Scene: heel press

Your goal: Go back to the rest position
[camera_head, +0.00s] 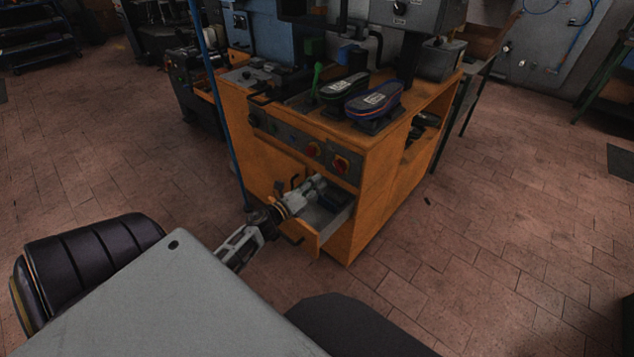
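My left arm reaches up and right from behind the grey panel at the bottom. My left gripper (312,188) is at its far end, beside and over the pulled-out drawer (310,242) of the orange workbench (378,200). It is small and dark in this view, so I cannot tell whether its fingers are open or shut, or whether they touch anything. A dark blue thing (334,199) lies in the drawer just to its right. My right gripper is not in view.
Two dark shoe-shaped pieces (375,101) sit on the bench top, beside a green-handled lever (316,78). Red knobs (341,164) are on the bench's front panel. A thin blue pole (222,110) stands in front of the bench.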

